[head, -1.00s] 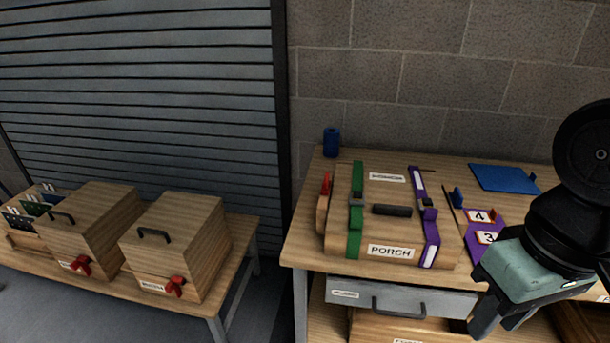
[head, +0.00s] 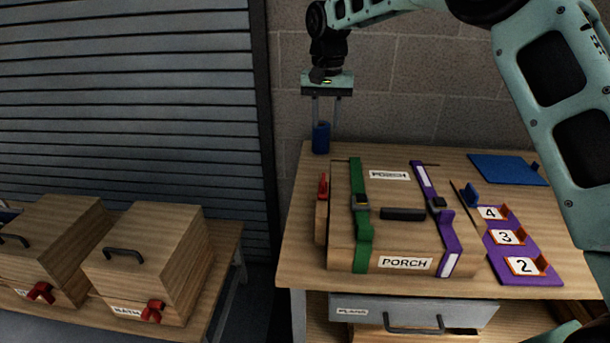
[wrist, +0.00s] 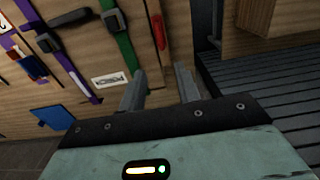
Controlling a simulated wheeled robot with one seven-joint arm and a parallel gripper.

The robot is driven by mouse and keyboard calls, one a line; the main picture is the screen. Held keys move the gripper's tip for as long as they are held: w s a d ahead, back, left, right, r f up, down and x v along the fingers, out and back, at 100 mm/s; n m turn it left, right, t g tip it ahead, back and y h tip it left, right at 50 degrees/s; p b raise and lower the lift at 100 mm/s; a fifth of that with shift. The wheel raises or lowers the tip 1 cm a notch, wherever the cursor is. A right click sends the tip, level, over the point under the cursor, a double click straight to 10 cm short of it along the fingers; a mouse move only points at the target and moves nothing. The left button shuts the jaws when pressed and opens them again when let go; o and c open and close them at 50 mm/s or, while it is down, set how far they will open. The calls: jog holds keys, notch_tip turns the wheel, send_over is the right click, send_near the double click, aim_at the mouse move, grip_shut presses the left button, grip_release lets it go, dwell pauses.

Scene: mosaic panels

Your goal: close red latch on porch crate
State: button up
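The porch crate (head: 345,262) lies on the table, with a PORCH label on its front and a dark handle on top. The red latch (head: 323,187) is at the crate's left end. It also shows in the wrist view as a narrow red bar (wrist: 158,30). I cannot tell whether it is fastened. My gripper (head: 326,122) is open and empty, pointing down above the table's back left, behind the latch. In the wrist view, its two fingers (wrist: 160,78) stand apart with the latch beyond them.
A green strap (head: 362,215) and a purple strap (head: 447,238) cross the crate. A purple numbered rack (head: 532,278) and blue mat (head: 508,168) are at right. Two wooden boxes with red latches sit on the lower left bench.

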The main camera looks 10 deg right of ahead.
aim_at(324, 179)
notch_tip(324, 179, down, 17)
jog(key=p, duration=0.4)
jog(key=shift+s+r+p, duration=0.1)
jog(key=shift+p, duration=0.2)
grip_shut()
